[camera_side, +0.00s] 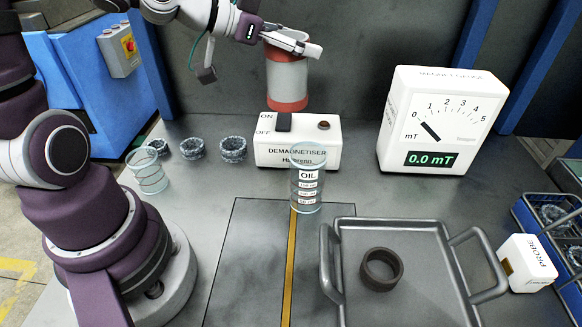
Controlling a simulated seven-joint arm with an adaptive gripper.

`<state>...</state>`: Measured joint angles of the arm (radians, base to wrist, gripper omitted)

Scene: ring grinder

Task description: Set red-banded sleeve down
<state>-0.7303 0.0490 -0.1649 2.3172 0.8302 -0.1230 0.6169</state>
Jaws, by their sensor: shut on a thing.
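The red-banded sleeve (287,79) is a grey cylinder with a red-brown band at its bottom and another near its top. My gripper (300,46) is shut on the sleeve at its upper end. The sleeve hangs upright, and in the picture its lower band shows just above the demagnetiser (297,148), a white box with an ON/OFF switch. I cannot tell whether the sleeve is above the box or behind it. The gripper hides part of the sleeve's top.
A clear OIL cylinder (308,178) stands in front of the demagnetiser. A tray (420,285) holds a dark ring (381,269). The meter (441,120) reads 0.0 mT. Several rough cups (233,149), a glass (148,171) and a probe block (528,263) stand around. The marked panel (245,265) is clear.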

